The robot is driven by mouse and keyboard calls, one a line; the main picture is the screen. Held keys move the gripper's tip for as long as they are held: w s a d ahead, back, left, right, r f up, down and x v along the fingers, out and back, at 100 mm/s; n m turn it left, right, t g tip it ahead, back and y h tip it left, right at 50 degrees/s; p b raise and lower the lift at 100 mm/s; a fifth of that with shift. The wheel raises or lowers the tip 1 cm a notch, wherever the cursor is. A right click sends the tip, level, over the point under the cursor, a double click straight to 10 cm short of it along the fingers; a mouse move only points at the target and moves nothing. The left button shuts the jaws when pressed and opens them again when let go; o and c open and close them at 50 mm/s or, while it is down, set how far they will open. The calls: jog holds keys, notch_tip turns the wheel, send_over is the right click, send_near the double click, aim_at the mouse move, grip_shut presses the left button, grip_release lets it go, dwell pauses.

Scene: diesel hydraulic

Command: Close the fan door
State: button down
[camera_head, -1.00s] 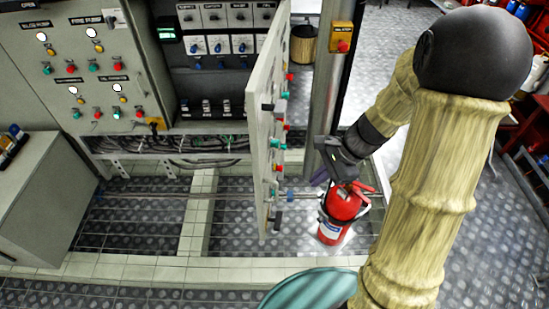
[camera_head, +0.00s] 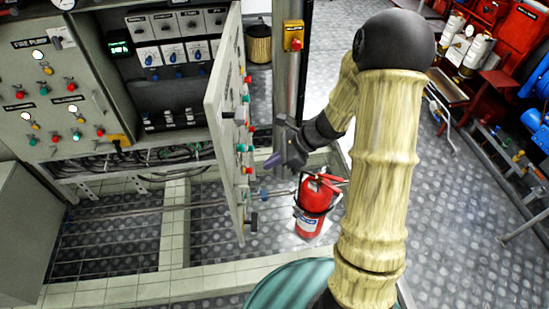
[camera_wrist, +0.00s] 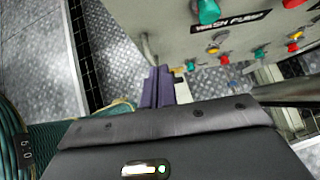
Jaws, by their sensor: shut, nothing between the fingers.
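The fan door (camera_head: 229,125) is a grey panel with red, green and yellow buttons on its outer face. It stands swung open from the control cabinet (camera_head: 165,60), nearly edge-on to the body camera. My gripper (camera_head: 274,161) is just right of the door, on its button side, with its purple fingers pointing left towards it. In the wrist view the door (camera_wrist: 225,45) fills the upper right, and the shut, empty fingers (camera_wrist: 158,86) are close to its lower edge. I cannot tell whether they touch it.
A red fire extinguisher (camera_head: 314,208) stands on the floor right below my arm. A metal post (camera_head: 290,75) with a yellow box (camera_head: 293,36) rises behind my gripper. A low tiled curb (camera_head: 120,290) runs along the front. Red equipment (camera_head: 500,60) stands at the far right.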

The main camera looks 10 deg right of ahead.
aim_at(234, 177)
jog(key=x, duration=0.2)
jog(key=a+r+x, duration=0.1)
jog(key=x, duration=0.5)
jog(key=shift+w+a+r, duration=0.1)
jog(key=shift+a+r, duration=0.1)
jog(key=shift+a, duration=0.05)
jog(key=shift+w+a, duration=0.1)
jog(key=shift+a, duration=0.45)
jog(key=shift+w+a, duration=0.1)
jog(key=shift+a, duration=0.1)
